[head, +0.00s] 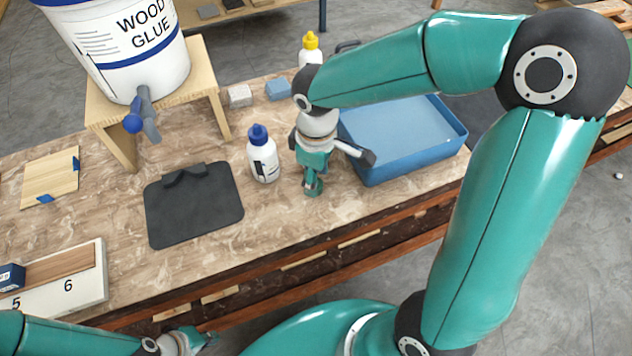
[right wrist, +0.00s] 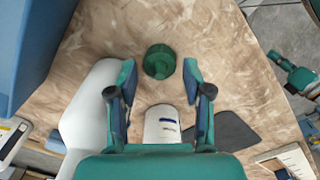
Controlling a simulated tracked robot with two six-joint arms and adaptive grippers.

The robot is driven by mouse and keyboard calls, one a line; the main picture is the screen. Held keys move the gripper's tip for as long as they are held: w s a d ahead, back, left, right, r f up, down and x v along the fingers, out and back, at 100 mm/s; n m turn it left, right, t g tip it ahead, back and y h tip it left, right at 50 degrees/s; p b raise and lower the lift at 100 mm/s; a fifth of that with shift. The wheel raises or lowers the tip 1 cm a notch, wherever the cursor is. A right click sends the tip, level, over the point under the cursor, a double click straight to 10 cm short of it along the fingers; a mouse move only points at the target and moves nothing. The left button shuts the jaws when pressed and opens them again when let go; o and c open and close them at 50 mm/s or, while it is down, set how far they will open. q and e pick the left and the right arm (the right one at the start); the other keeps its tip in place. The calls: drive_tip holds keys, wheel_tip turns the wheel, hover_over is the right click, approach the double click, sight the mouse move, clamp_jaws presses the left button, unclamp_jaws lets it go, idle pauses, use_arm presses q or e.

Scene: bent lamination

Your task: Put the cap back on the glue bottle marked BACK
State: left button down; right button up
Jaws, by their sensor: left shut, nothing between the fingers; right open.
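A dark green cap (right wrist: 159,62) lies on the table in the right wrist view, between and just beyond my right fingertips. My right gripper (right wrist: 161,78) is open and empty above it; in the head view the gripper (head: 340,171) hides the cap. A white bottle (right wrist: 162,125) with a dark-marked label stands below the cap in the wrist view. I cannot read BACK on any bottle. My left gripper (head: 202,341) is shut and empty off the table's front edge.
A blue-capped bottle (head: 263,160) stands left of my right gripper, a yellow-capped one (head: 311,48) behind it. A blue tray (head: 415,158) is at the right, a dark mat (head: 195,212) at the left. A wood glue bucket (head: 125,50) stands on a wooden stand (head: 207,82).

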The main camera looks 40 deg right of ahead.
wheel_tip(320, 180, down, 2)
drive_tip(key=shift+f, duration=0.25)
drive_tip(key=shift+c, duration=0.4)
drive_tip(key=c, duration=0.4)
drive_tip(key=shift+r, duration=0.15)
wheel_tip(320, 180, up, 20)
drive_tip(key=shift+f+p, duration=0.1)
drive_tip(key=shift+p, duration=0.8)
